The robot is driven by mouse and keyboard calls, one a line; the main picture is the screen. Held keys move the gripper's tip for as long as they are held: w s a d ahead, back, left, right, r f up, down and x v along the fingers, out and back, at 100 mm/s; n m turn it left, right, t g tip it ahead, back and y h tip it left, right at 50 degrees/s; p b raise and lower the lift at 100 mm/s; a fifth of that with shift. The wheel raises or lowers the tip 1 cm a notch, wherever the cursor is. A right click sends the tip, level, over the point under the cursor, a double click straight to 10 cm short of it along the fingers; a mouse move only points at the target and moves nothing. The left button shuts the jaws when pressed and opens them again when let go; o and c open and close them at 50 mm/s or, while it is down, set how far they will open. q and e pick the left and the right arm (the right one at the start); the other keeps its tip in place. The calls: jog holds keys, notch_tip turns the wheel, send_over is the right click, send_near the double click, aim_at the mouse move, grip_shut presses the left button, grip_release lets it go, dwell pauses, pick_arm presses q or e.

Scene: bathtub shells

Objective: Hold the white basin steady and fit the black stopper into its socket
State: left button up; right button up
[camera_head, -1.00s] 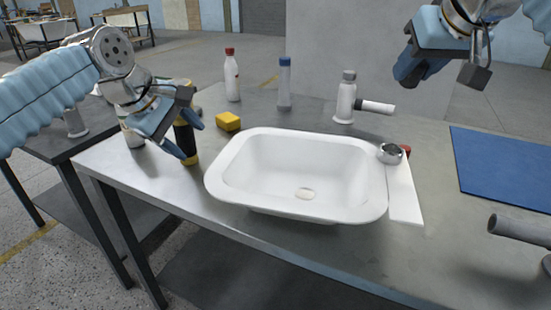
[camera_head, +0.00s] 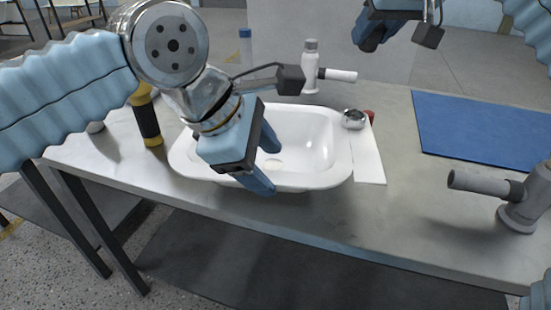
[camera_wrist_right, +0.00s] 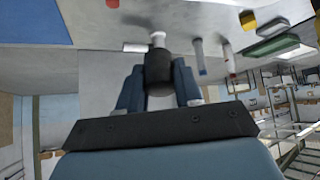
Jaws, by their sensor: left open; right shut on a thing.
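The white basin (camera_head: 330,150) sits on the grey workbench. A pale round drain (camera_head: 273,162), which looks like the socket, shows in its floor, partly hidden by my left gripper. My left gripper (camera_head: 266,162) is open at the basin's near rim, one finger over the inside and the other outside the near edge. I cannot tell whether they touch it. My right gripper (camera_head: 375,32) is raised beyond the basin, at the top edge of the head view. In the right wrist view it is shut on a dark cylindrical piece, apparently the black stopper (camera_wrist_right: 158,74).
A chrome round piece (camera_head: 354,119) and a white strip (camera_head: 368,162) lie at the basin's right side. A white tap (camera_head: 311,65) stands behind it, a grey pipe fitting (camera_head: 490,184) at right. A black-and-yellow cylinder (camera_head: 148,120) stands left. The blue mat (camera_head: 475,125) is bare.

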aim_at(278, 177)
pick_arm(q)
jog(key=x, duration=0.5)
jog(key=shift+f, duration=0.1)
grip_shut()
jog(key=shift+o, duration=0.7)
grip_release()
jog(key=c, duration=1.1)
jog(key=shift+o, duration=0.2)
